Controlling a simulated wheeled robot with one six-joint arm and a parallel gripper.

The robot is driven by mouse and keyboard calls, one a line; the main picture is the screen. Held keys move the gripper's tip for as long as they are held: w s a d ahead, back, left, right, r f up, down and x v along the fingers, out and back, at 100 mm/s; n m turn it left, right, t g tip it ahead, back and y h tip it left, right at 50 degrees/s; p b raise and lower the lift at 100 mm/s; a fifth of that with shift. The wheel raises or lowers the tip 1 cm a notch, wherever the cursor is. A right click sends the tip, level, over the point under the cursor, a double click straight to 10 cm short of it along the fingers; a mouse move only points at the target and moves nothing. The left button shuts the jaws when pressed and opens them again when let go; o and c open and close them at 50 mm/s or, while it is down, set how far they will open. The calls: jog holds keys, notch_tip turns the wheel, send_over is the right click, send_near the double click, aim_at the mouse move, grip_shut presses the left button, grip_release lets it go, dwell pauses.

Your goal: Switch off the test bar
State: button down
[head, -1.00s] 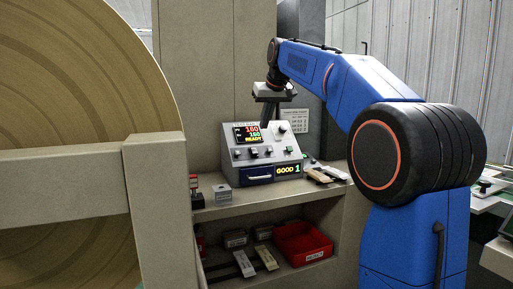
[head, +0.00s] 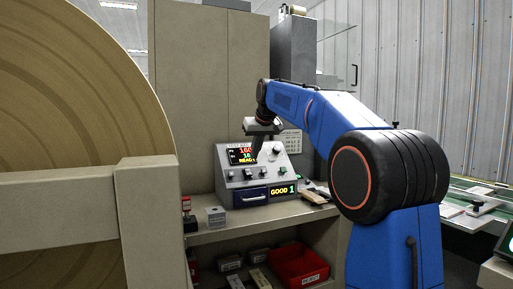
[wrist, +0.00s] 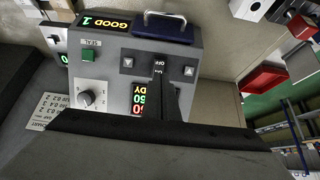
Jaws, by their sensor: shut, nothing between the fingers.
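The test bar (head: 262,189) is a grey sloped console on a shelf. Its lit display shows a red number and READY; a GOOD 1 readout (head: 283,190) and a blue handle are on its front. In the wrist view the console (wrist: 190,48) appears upside down, with a black switch marked OFF (wrist: 158,66), two arrow buttons, a knob (wrist: 88,98) and a green SEAL button (wrist: 89,55). My gripper (head: 256,158) is shut and empty, pointing down in front of the display. In the wrist view its dark fingers (wrist: 165,92) overlap the OFF switch area; I cannot tell whether they touch.
A large tan roll (head: 70,100) and its beige frame stand at the left. A small grey block (head: 216,217) sits on the shelf left of the console. A red bin (head: 300,266) stands on the shelf below. A tall beige cabinet (head: 212,80) is behind.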

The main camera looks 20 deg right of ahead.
aim_at(249, 176)
jog(key=x, duration=0.8)
jog(key=shift+w+f, duration=0.15)
jog(key=shift+f, duration=0.1)
jog(key=shift+f, duration=0.1)
jog(key=shift+f+t, duration=0.55)
jog(key=shift+t, duration=0.65)
jog(key=shift+s+f, duration=0.25)
jog(key=shift+f, duration=0.3)
jog(key=shift+r, duration=0.1)
jog(key=shift+w+r, duration=0.1)
jog(key=shift+r, duration=0.65)
